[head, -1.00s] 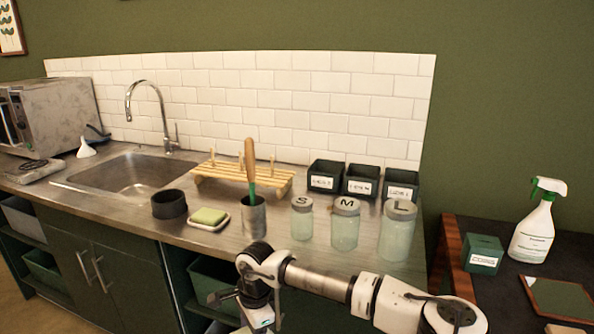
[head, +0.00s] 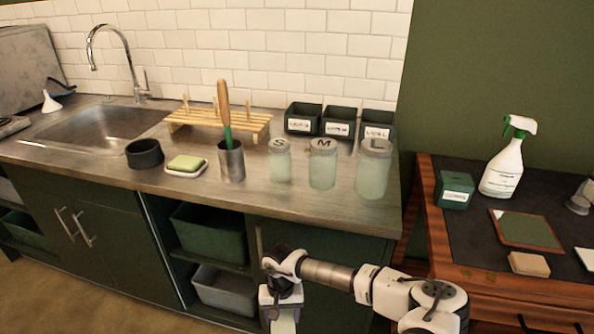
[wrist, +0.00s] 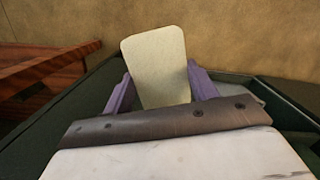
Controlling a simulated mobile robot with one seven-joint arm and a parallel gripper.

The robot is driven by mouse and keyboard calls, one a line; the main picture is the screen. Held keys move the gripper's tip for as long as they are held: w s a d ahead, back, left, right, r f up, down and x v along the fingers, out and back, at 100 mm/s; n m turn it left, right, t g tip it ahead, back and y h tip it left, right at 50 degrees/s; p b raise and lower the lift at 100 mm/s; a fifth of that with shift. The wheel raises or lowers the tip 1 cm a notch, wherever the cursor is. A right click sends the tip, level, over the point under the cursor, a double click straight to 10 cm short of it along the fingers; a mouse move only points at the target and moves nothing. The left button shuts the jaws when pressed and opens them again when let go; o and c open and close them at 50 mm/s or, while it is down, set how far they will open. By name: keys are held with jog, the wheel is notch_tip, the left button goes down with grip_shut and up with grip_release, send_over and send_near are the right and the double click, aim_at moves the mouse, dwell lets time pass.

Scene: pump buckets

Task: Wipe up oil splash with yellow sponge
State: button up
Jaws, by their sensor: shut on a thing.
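My gripper (wrist: 160,88) is shut on a pale yellow sponge (wrist: 156,62), which stands out between its purple fingers in the wrist view. In the head view the sponge (head: 284,321) hangs below my gripper (head: 281,300) at the bottom edge, in front of the counter's lower cabinets, partly cut off by the frame. I cannot make out a clear oil splash; small yellowish marks (head: 468,273) show on the wooden edge of the right table.
The steel counter (head: 100,172) carries a green-yellow block (head: 186,162) on a dish and glass jars (head: 322,168). The dark-topped right table (head: 462,232) holds a spray bottle (head: 504,168), a green box (head: 455,190), a framed green panel (head: 527,229) and a tan block (head: 529,264).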

dwell(0.3)
jog(key=f, duration=0.1)
jog(key=w+f, duration=0.1)
jog(key=f, duration=0.1)
jog(key=w+f, duration=0.1)
jog(key=shift+w+f, duration=0.1)
jog(key=shift+f, duration=0.1)
jog(key=shift+a, duration=0.15)
